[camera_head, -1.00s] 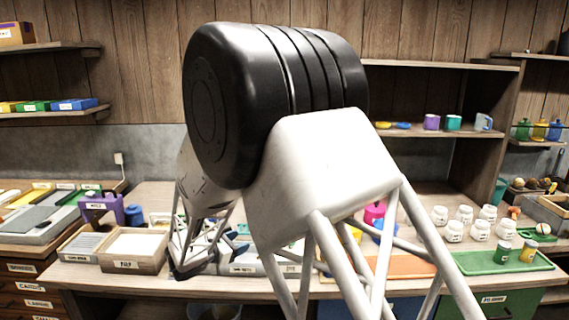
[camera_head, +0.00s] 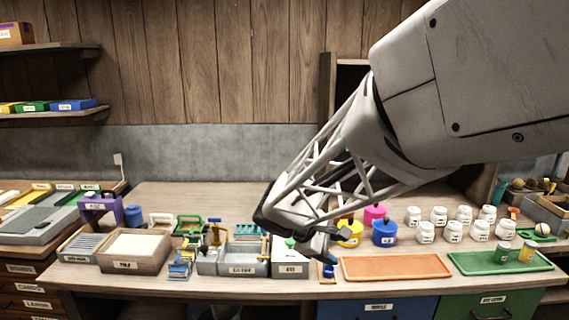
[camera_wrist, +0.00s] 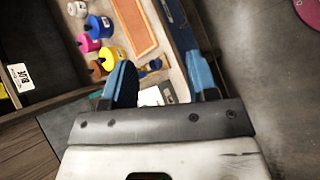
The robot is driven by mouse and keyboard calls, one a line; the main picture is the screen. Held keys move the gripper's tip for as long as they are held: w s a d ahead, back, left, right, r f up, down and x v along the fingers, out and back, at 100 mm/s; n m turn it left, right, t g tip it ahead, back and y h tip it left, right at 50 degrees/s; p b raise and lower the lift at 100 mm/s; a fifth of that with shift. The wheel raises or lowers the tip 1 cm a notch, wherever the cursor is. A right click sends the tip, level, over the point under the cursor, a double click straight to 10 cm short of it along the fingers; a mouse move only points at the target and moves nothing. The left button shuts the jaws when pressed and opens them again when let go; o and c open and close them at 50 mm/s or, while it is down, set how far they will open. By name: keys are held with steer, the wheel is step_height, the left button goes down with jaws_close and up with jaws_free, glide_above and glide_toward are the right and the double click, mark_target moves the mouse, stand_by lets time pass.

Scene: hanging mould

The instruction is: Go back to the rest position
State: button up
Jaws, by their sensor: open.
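A blue-handled tool (camera_wrist: 150,68) lies on the bench beyond the gap. In the head view the fingertips are small and partly merge with the things behind them.
The orange mat (camera_head: 396,267) and green tray (camera_head: 470,263) lie at the bench's front right. Yellow (camera_head: 349,240), pink (camera_head: 374,214) and blue (camera_head: 384,233) pots and several white jars stand behind. A grey box (camera_head: 243,268) and wooden tray (camera_head: 110,263) stand left.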

steer(key=s+d+r+m+y, duration=0.1)
steer(key=s+d+m+y, duration=0.1)
steer(key=s, duration=0.6)
steer(key=s+d+r+m+y, duration=0.1)
steer(key=s+d+m+y, duration=0.2)
steer(key=s+m, duration=0.3)
steer(key=s+d+r+m+y, duration=0.1)
steer(key=s+d+m+y, duration=0.1)
steer(key=s, duration=1)
steer(key=m+y, duration=0.1)
steer(key=m, duration=0.1)
steer(key=shift+s+d+m+y, duration=0.2)
steer(key=shift+d+m+y, duration=0.05)
steer(key=shift+m+y, duration=0.05)
stand_by(2.1)
